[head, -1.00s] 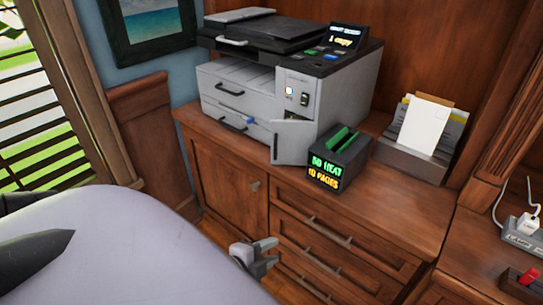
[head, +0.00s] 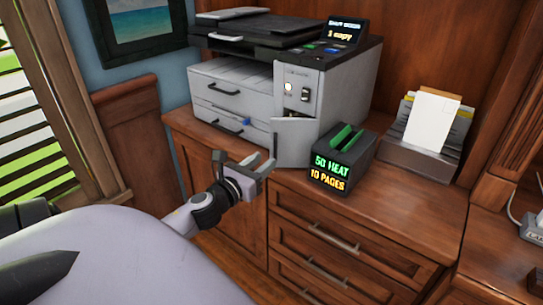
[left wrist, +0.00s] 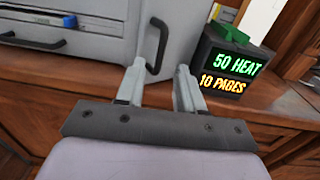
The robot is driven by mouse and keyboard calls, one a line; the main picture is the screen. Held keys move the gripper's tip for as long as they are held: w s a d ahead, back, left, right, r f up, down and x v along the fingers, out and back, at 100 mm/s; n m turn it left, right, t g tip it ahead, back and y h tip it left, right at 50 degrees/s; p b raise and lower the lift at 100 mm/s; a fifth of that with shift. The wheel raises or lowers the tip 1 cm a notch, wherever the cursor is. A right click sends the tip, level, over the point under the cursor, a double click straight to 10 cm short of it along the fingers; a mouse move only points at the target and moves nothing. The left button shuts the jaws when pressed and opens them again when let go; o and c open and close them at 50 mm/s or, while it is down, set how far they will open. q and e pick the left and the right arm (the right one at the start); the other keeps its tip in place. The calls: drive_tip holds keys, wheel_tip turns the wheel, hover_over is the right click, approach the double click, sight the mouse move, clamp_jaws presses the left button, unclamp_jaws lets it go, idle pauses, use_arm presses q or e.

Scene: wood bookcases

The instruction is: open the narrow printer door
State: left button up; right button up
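The grey printer (head: 240,88) stands on the wooden cabinet top. Its narrow door (head: 294,143) is low on the front, at the right end, and seems to stand slightly out from the body. In the left wrist view the narrow door (left wrist: 182,30) is upright, with a black bar handle (left wrist: 158,45) near its left edge. My left gripper (head: 258,162) is open and empty, in front of and below the door. In the left wrist view its two fingertips (left wrist: 158,72) are apart below the handle, and nothing is between them. My right gripper is not in view.
A black box with a glowing "50 HEAT, 10 PAGES" display (head: 342,160) stands close right of the door. A paper holder (head: 418,158) is farther right. Cabinet drawers (head: 330,235) are below the counter. A window with blinds (head: 30,130) is at the left.

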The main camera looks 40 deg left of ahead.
sight(271, 155)
use_arm(q)
drive_tip(key=shift+w+a, duration=0.2)
drive_tip(key=shift+w, duration=1)
drive_tip(key=shift+w+a, duration=0.2)
drive_tip(key=shift+w, duration=1)
clamp_jaws()
